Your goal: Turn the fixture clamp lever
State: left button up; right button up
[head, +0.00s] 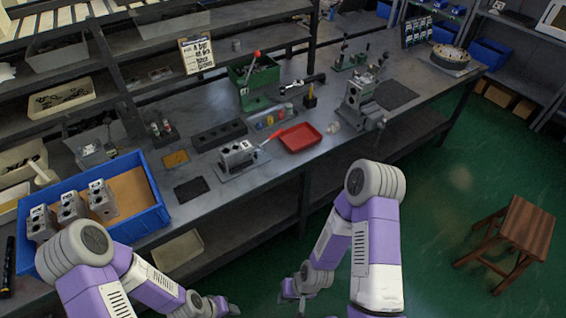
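A grey valve block (238,155) sits in a fixture on a flat plate on the workbench, near the middle of the head view. The clamp lever (272,137), with a red end, sticks up at a slant from the fixture's right side. My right gripper (291,299) hangs low in front of the bench, well apart from the lever; its fingers look spread and empty. My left gripper (228,309) is at the bottom edge, also away from the bench, small and partly cut off. Neither gripper touches anything.
A red tray (300,138) lies right of the fixture. A blue bin (158,218) with several valve blocks stands at left. A wooden stool (518,226) is at right.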

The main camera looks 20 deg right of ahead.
aim_at(281, 130)
jog(key=z, duration=1.45)
jog(key=i, duration=0.75)
jog(key=u, duration=0.75)
jog(key=i, duration=0.7)
jog(key=u, duration=0.8)
jog(key=k, duration=1)
jog(key=z, duration=1.7)
jog(key=i, duration=1.45)
jog(key=u, duration=0.9)
